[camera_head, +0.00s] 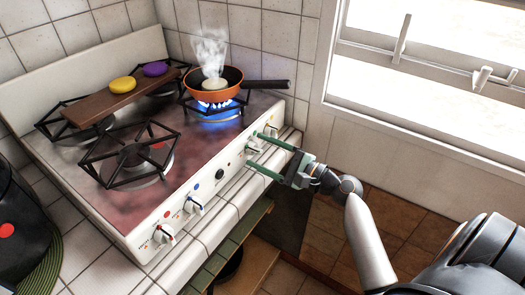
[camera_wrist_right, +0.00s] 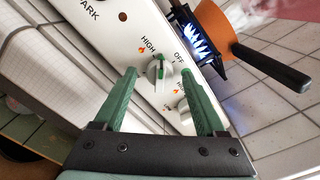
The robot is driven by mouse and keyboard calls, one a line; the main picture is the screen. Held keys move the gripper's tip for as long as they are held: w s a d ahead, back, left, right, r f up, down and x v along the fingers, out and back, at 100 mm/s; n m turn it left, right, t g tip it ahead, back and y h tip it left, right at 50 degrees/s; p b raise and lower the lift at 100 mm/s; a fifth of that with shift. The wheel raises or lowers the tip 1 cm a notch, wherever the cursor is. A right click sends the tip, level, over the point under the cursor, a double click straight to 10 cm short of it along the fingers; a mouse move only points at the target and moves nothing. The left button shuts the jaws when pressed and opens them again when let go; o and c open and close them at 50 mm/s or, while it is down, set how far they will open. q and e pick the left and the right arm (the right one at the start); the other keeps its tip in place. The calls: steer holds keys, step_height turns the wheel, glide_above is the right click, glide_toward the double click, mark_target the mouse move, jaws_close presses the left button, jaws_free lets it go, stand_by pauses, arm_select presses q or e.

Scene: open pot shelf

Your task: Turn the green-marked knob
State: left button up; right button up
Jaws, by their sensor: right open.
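The green-marked knob (camera_wrist_right: 158,70) is a white round knob with a green stripe on the stove's front panel, between the printed words HIGH and OFF. In the head view the knob (camera_head: 252,149) is small and partly crowded by my fingers. My right gripper (camera_head: 255,152) has green fingers reaching to the panel from the right. In the right wrist view the gripper (camera_wrist_right: 159,73) is open, with one finger on each side of the knob and gaps between; contact is not clear. My left gripper is not in view.
An orange pan (camera_head: 213,80) steams over a blue flame at the back right, its black handle (camera_head: 265,85) pointing right. Other knobs line the panel, with red (camera_head: 166,233) and blue (camera_head: 194,205) marks. A board (camera_head: 110,103) with yellow and purple items lies across the left burners.

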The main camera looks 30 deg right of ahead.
jaws_close()
stand_by(0.6)
